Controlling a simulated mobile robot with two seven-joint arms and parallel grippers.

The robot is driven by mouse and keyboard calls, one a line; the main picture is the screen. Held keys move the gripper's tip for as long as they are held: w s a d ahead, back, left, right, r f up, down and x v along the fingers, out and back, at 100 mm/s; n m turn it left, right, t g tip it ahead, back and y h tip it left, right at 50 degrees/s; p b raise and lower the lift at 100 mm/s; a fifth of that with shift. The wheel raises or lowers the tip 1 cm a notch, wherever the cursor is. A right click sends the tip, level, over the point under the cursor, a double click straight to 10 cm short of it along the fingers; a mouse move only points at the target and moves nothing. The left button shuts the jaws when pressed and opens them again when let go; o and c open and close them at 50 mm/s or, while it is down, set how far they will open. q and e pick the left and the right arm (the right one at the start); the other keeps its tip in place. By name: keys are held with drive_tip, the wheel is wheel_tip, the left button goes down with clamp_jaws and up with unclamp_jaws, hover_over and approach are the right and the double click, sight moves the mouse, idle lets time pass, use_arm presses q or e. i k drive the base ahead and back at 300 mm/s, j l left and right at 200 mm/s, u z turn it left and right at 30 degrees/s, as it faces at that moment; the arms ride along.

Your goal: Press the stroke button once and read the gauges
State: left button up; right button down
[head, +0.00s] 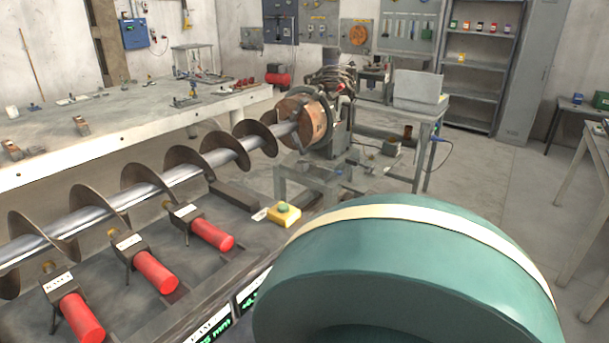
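Two dark gauge displays with green digits show at the bottom edge, one at lower left (214,332) and one further right (251,291). Both are partly cut off or covered, and I cannot read full values. The long steel auger (140,190) runs from the left to a chuck (305,120). Three red cylinders on labelled black blocks, one of them the middle unit (154,272), stand in front of it. Neither gripper is in view.
A large teal rounded shape with a cream band fills the lower right close to the camera and hides what lies behind it. A workbench (120,135) stands behind the auger. Grey shelves (480,75) stand at the back. Open floor (490,175) shows at right.

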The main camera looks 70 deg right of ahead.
sight(282, 207)
drive_tip(key=z, duration=0.5)
drive_tip(key=l+z, duration=0.1)
drive_tip(key=z, duration=0.4)
drive_tip(key=l+z, duration=0.1)
drive_tip(key=z, duration=0.85)
drive_tip(key=i+l+u, duration=0.15)
drive_tip(key=u, duration=0.3)
drive_tip(key=i+l+u, duration=0.1)
drive_tip(key=l+u, duration=0.2)
drive_tip(key=u, duration=0.2)
drive_tip(key=i+l+u, duration=0.1)
drive_tip(key=l+u, duration=0.3)
drive_tip(key=l, duration=0.7)
drive_tip(key=l+u, duration=0.1)
drive_tip(key=l, duration=1.65)
